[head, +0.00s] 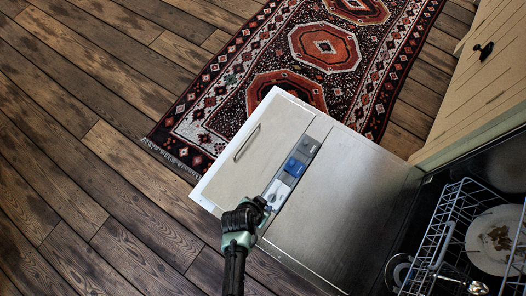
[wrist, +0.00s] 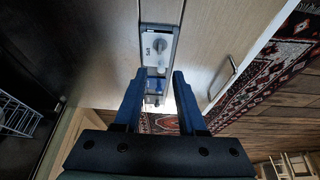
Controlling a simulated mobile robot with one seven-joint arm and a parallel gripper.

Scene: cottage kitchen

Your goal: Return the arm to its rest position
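My arm reaches up from the bottom of the head view, and my gripper (head: 265,204) is over the near edge of the open dishwasher door (head: 325,216), by the lower end of its dispenser strip (head: 305,148). In the wrist view my gripper (wrist: 159,76) has its two dark blue fingers spread apart. I see nothing held between them; the dispenser strip (wrist: 156,46) with a round knob shows beyond the gap. In the head view the fingertips are small and dark, so I cannot tell whether they touch the door.
The dishwasher rack (head: 450,215) holds a soiled plate (head: 494,240) at the right. A cream cabinet (head: 490,85) stands above it. A patterned rug (head: 225,95) lies beyond the door. The wooden floor (head: 90,190) at the left is clear.

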